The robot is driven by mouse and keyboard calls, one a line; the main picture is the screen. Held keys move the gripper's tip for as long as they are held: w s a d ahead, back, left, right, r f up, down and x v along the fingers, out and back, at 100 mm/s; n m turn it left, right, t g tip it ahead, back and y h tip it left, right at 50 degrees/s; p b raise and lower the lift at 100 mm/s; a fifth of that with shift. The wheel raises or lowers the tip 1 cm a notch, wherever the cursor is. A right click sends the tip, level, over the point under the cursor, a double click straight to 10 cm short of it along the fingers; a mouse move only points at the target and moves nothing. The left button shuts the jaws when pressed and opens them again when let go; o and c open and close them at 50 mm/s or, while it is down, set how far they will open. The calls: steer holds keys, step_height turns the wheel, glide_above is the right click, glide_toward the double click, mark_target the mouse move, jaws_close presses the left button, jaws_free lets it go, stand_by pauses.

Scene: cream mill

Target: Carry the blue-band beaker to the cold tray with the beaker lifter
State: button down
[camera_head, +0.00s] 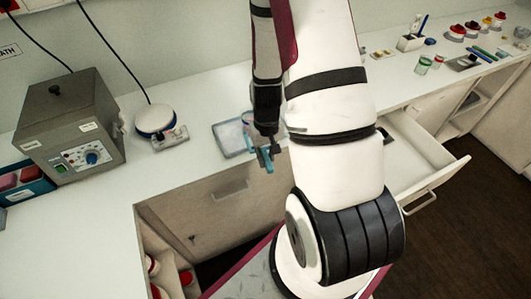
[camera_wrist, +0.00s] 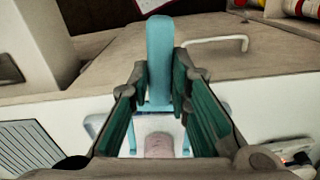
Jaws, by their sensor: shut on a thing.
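My gripper (camera_head: 266,140) is shut on the teal beaker lifter (camera_head: 266,158), over the front of the counter. In the wrist view the lifter's flat handle (camera_wrist: 160,60) stands between the green finger pads. A pale, clear-sided vessel (camera_head: 248,117), perhaps the beaker, shows partly behind the gripper; its band cannot be made out. A shallow grey-blue tray (camera_head: 228,141) lies at the gripper's left; I cannot tell whether it is the cold tray. A ribbed grey-blue panel (camera_wrist: 25,150) shows at the wrist view's left. Whether the lifter holds the beaker is unclear.
A round white hotplate (camera_head: 154,119) and a grey box with a blue knob (camera_head: 72,130) stand to the left. An open drawer (camera_head: 425,165) juts out at the right. Red-lidded jars (camera_head: 457,32) stand at the far right.

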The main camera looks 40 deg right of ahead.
steer(key=shift+s+a, duration=0.1)
steer(key=shift+s, duration=0.2)
steer(key=shift+r, duration=3.55)
